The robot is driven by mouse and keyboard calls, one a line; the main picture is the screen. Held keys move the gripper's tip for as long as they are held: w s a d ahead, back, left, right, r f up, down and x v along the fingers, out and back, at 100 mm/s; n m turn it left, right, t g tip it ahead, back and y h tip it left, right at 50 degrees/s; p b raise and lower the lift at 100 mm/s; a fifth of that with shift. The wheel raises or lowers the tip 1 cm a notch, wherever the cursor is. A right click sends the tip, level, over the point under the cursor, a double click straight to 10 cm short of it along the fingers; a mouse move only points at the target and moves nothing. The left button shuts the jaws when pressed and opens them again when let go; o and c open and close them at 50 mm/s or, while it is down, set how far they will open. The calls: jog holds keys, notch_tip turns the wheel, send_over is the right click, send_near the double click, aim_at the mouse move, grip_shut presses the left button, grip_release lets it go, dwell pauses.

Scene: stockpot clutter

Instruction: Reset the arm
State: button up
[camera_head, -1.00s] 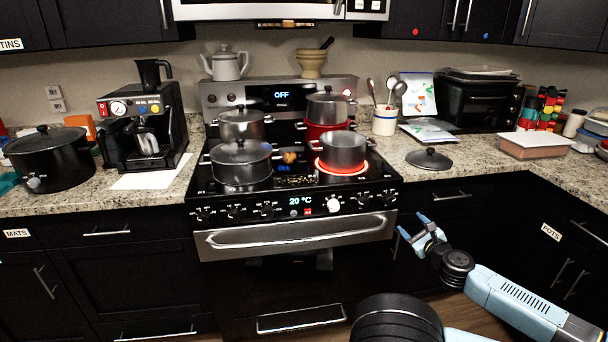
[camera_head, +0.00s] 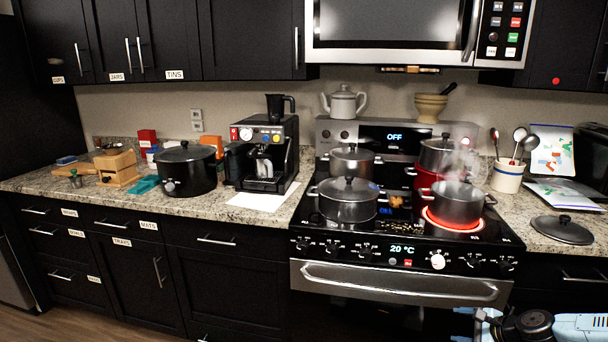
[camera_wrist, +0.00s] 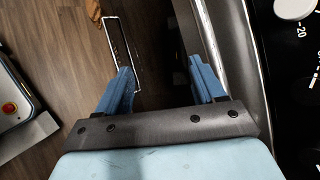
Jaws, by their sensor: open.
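My gripper (camera_wrist: 160,80) shows in the wrist view with its two blue fingers spread apart and nothing between them. Below the fingers are the wooden floor and a long metal handle on a dark front. The stove edge runs close along the right of that view.
The stove (camera_head: 400,290) carries several pots; an uncovered pot (camera_head: 458,208) steams on a red-glowing burner. A lid (camera_head: 562,229) lies on the right counter. A black stockpot (camera_head: 186,172) and a coffee machine (camera_head: 264,155) stand on the left counter. The oven handle (camera_head: 400,288) sticks out in front.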

jog(key=s+a+r+n+g+h, duration=0.15)
jog(key=a+r+n, duration=0.3)
jog(key=r, duration=0.45)
jog(key=s+a+r+n+g+h, duration=0.1)
jog(key=a+r+n+g+h, duration=0.3)
jog(key=r, duration=0.4)
jog(key=s+a+r+n+g+h, duration=0.1)
jog(key=a+r+n+g, duration=0.1)
jog(key=a+r+n, duration=0.5)
jog(key=s+a+r+n+t, duration=0.2)
jog(key=s+a+r, duration=0.1)
jog(key=s+r, duration=0.3)
jog(key=s+a+r+n+t+y, duration=0.1)
jog(key=s+a+r, duration=0.3)
jog(key=r, duration=0.7)
jog(key=shift+s+r+n+t, duration=0.35)
jog(key=shift+s+n, duration=0.3)
jog(key=shift+s, duration=0.6)
